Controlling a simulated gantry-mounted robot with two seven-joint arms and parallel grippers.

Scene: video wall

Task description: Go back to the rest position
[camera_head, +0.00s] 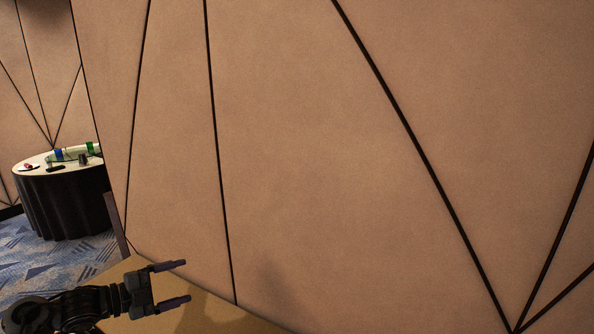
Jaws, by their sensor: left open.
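My left gripper (180,284) is at the lower left of the head view. Its two dark fingers point to the right and stand apart, with nothing between them. It is over a tan surface (220,318) at the bottom of the picture, whose extent is partly cut off. My right gripper is not in the picture.
A large brown panelled wall (300,150) with dark seams fills most of the view. At the far left a round table (36,170) with a dark skirt holds several small items, including a green and white one. Blue patterned carpet (50,265) lies around it.

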